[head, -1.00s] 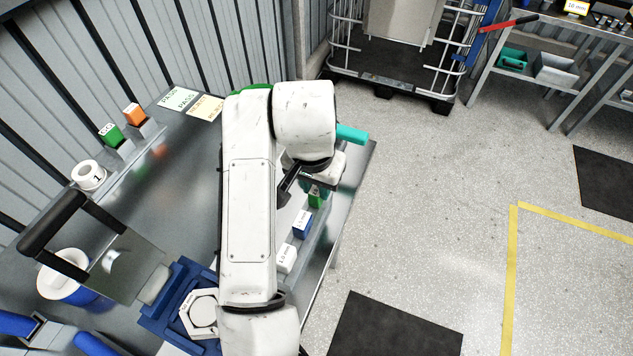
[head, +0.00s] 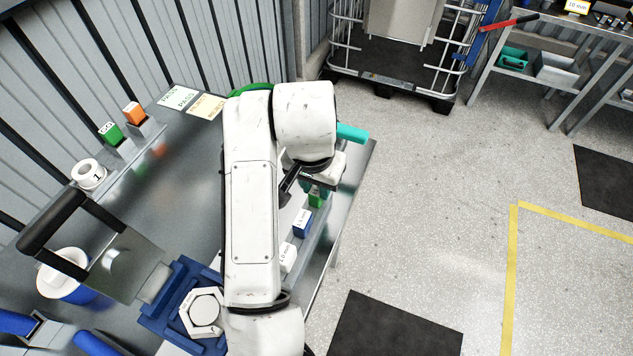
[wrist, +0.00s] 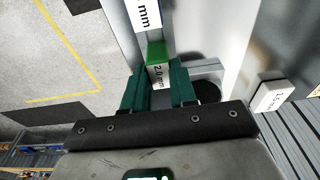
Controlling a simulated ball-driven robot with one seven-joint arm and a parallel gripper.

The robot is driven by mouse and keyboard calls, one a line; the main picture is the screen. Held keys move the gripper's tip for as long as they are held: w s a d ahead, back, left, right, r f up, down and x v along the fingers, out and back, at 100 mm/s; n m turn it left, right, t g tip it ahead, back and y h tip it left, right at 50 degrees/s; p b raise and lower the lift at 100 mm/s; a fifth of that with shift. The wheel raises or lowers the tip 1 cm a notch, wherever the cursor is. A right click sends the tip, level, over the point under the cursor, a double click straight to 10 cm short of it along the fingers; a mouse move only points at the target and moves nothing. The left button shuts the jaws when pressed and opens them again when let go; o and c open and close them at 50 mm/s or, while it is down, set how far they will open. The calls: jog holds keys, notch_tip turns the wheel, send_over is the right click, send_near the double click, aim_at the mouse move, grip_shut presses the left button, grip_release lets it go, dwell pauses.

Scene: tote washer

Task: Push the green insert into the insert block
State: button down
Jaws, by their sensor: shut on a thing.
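The green insert (head: 316,200) stands in a row with a blue insert (head: 302,222) and a white insert (head: 288,257) along the bench's right edge. In the wrist view the green insert (wrist: 156,52) shows a white label reading 2.0 mm. My gripper (head: 320,187) is over the green insert, largely hidden by my arm in the head view. In the wrist view its green fingers (wrist: 160,86) are shut on the insert, one on each side. I cannot tell which part is the insert block or how deep the insert sits.
A blue fixture (head: 162,338) holds a white hexagonal piece (head: 203,312) at the bench's front. A lever with a black handle (head: 55,222) stands left of it. Green (head: 110,133) and orange (head: 133,113) blocks and a white roll (head: 88,174) stand along the left. The bench middle is clear.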

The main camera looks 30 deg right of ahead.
jog(key=shift+c, duration=1.7)
grip_release()
jog(key=shift+r, duration=0.1)
jog(key=shift+s+a+r+p, duration=0.1)
jog(key=shift+a+r+p, duration=0.05)
jog(key=shift+r+p, duration=0.9)
jog(key=shift+s+a+r+p, duration=0.15)
jog(key=shift+r+p, duration=0.6)
jog(key=shift+r, duration=0.45)
jog(key=shift+s+a+r+p, duration=0.1)
jog(key=shift+a+r+p, duration=0.05)
jog(key=shift+r+p, duration=0.9)
jog(key=shift+r, duration=0.1)
